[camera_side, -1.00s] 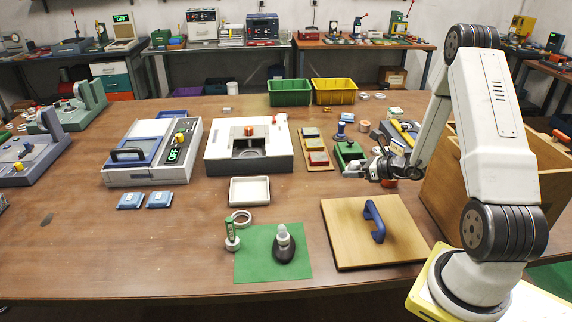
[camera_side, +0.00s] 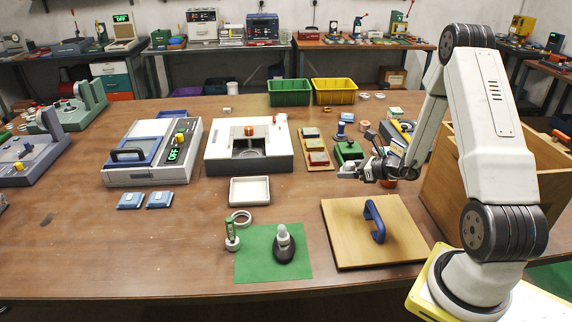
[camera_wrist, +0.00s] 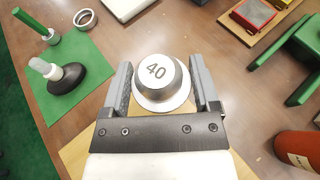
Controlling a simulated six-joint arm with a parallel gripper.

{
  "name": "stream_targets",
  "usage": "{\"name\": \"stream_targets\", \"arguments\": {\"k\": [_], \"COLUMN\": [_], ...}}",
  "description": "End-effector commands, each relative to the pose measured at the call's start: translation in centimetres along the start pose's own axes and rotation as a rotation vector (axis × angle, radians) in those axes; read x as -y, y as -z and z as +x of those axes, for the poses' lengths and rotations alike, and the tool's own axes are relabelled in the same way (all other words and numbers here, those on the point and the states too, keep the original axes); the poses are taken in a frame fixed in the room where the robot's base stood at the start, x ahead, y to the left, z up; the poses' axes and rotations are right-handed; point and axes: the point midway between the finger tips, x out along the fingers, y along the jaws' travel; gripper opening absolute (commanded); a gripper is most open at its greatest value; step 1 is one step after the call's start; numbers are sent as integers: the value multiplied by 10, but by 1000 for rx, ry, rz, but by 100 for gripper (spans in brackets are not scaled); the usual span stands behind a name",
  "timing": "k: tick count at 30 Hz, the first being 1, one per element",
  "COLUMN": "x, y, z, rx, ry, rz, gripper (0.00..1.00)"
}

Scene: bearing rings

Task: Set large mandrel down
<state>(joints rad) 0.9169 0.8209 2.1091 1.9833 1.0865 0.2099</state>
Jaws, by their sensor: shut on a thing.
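A silver-grey stepped mandrel (camera_wrist: 158,80) with "40" on its top face sits between the fingers of my gripper (camera_wrist: 163,90) in the wrist view. The fingers are shut on its sides, and its wide flange shows below the top. In the side view my gripper (camera_side: 352,171) is above the table, behind the wooden board and in front of the green fixture. The mandrel is too small there to make out clearly.
A wooden board (camera_side: 340,240) with a blue handle (camera_side: 375,221) lies in front of my gripper. A green mat (camera_side: 255,268) holds a dark-based tool (camera_side: 285,248) and a green-handled tool (camera_side: 230,234). A ring (camera_side: 241,217) and white tray (camera_side: 249,191) are left. Bare table lies between tray and board.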

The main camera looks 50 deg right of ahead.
Motion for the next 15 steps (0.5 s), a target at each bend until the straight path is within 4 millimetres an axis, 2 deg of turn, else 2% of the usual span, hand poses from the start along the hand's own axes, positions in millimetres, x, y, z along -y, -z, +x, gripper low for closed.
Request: {"name": "stream_targets", "arguments": {"k": [8,15], "x": [-43,-97], "y": [-16,-31], "z": [34,66], "rx": [8,13], "ry": [-69,-144], "rz": [-26,-55], "gripper": [0,0]}}
